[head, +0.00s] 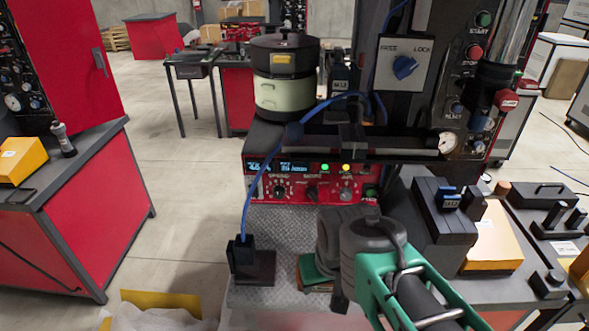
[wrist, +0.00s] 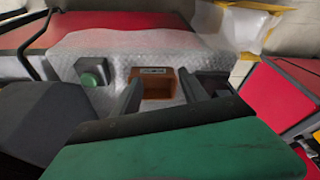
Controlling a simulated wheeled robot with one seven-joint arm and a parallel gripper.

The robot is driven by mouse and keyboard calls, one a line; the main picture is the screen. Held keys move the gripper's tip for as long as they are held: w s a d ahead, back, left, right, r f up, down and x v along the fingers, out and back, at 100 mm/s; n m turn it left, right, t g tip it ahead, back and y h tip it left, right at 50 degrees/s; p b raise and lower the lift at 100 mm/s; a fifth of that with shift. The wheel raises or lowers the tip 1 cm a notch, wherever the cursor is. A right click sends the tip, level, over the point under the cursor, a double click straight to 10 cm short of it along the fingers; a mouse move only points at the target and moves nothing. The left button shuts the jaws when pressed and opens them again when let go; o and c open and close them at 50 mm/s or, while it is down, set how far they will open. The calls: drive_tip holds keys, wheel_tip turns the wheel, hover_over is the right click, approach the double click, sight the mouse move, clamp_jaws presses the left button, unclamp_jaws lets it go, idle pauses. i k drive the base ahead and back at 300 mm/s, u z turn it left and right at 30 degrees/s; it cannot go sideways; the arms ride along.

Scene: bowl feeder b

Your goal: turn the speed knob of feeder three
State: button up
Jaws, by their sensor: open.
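The feeder's red control panel (head: 312,182) is in the middle of the head view, with a lit blue display at its left. The left knob (head: 280,190) is dark, under a small label that looks like "SPEED". A second dark knob (head: 312,193) and a grey one (head: 346,195) sit to its right. I cannot clearly read a feeder number. My gripper (wrist: 160,86) is open and empty, its two dark fingers spread in the wrist view. In the head view it is below and in front of the panel, apart from the knobs, its fingertips hidden. No knob shows in the wrist view.
A lidded bowl (head: 285,85) stands above the panel. A blue cable runs down left to a black block (head: 250,262) on the metal plate (head: 288,232). Black fixtures (head: 440,205) stand right.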

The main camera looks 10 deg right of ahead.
sight(279, 193)
drive_tip(key=u, duration=0.5)
drive_tip(key=k, duration=0.7)
drive_tip(key=u, duration=0.8)
drive_tip(key=k, duration=0.5)
drive_tip(key=u, duration=1)
drive_tip(key=i, duration=1.2)
drive_tip(key=z, duration=0.55)
drive_tip(key=i, duration=0.75)
drive_tip(key=z, duration=1.3)
drive_tip(key=i, duration=0.45)
drive_tip(key=z, duration=0.4)
